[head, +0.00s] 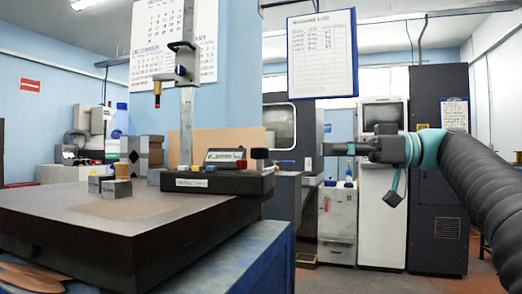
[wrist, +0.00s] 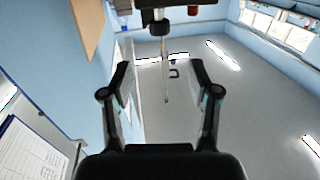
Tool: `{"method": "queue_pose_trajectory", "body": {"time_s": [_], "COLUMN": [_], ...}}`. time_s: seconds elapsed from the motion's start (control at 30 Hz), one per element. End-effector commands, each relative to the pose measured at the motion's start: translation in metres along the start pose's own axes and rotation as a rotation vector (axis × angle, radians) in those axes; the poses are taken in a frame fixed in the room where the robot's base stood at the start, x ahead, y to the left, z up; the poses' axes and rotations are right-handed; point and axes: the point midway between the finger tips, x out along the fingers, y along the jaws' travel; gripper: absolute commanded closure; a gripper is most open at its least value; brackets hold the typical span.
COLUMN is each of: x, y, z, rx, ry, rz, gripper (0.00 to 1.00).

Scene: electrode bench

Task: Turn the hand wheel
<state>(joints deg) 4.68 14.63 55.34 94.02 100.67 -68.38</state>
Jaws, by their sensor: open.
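I cannot clearly make out a hand wheel. A height gauge (head: 187,120) stands upright on the dark surface plate (head: 60,215); its slider (head: 182,75) carries a small round dark and blue part and a red-and-brass tip. The gauge also shows upside down in the wrist view (wrist: 164,52), beyond and between my fingers. My gripper (head: 336,149) reaches in from the right in the head view, to the right of the gauge base and apart from it. In the wrist view my gripper (wrist: 162,80) is open, with nothing between its fingers.
Metal blocks (head: 110,187) sit on the plate. The plate rests on a blue bench (head: 262,262). A clipboard (head: 322,55) hangs above my gripper. A grey cabinet (head: 338,222) and a dark tall cabinet (head: 438,215) stand behind. The space between gripper and gauge looks clear.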

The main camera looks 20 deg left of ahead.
Motion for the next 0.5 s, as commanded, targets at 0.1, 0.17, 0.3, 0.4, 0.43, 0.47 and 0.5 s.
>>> {"method": "queue_pose_trajectory", "body": {"time_s": [0.1, 0.17, 0.3, 0.4, 0.43, 0.47, 0.5], "x": [0.008, 0.016, 0.040, 0.059, 0.065, 0.070, 0.078], "y": [0.000, -0.001, -0.001, -0.001, -0.001, 0.000, -0.001], "z": [0.000, 0.000, -0.001, 0.000, -0.001, -0.001, -0.001], "rx": [-0.008, -0.008, -0.006, -0.005, -0.005, -0.005, -0.005], "ry": [-0.001, -0.001, -0.001, -0.002, -0.001, -0.001, -0.001], "rz": [0.000, -0.001, -0.001, 0.000, -0.001, 0.000, -0.001], "gripper": [0.39, 0.39, 0.39, 0.39, 0.39, 0.39, 0.39]}}
